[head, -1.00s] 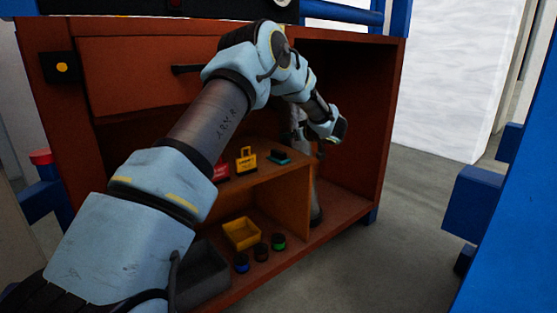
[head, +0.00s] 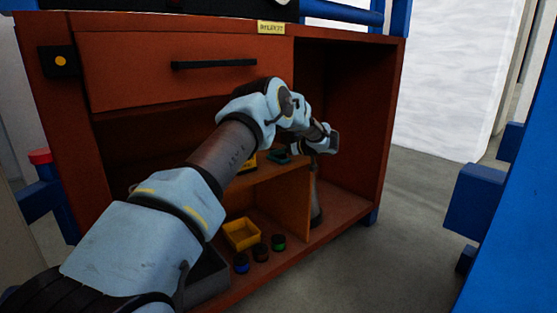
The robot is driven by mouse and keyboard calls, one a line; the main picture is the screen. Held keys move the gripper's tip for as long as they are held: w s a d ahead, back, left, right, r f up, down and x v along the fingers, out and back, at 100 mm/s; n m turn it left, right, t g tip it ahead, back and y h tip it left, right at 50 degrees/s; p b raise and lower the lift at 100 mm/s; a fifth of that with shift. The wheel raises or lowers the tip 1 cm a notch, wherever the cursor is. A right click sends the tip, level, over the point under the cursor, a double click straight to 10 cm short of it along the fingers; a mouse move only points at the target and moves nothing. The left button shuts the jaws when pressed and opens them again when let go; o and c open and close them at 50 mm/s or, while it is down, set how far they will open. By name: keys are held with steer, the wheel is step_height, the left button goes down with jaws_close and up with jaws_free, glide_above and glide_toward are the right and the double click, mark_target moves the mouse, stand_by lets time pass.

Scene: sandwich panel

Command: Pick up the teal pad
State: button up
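The teal pad (head: 278,157) lies on the middle shelf of the red-brown cabinet, close to the shelf's right end. It is small and partly covered by my arm. My arm reaches across the cabinet front, and its wrist bends down just right of the pad. My gripper (head: 301,150) is small and dark below the wrist, beside the pad at about shelf height. Its fingers are not clear, so I cannot tell whether they are open or touch the pad.
A yellow object (head: 249,164) stands on the shelf left of the pad, partly behind my arm. Below are a yellow bin (head: 241,233), a grey bin (head: 208,277) and several small dark jars (head: 261,252). The black-handled drawer (head: 190,73) above is shut.

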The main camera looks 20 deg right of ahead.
steer(key=shift+x, duration=0.95)
jaws_close()
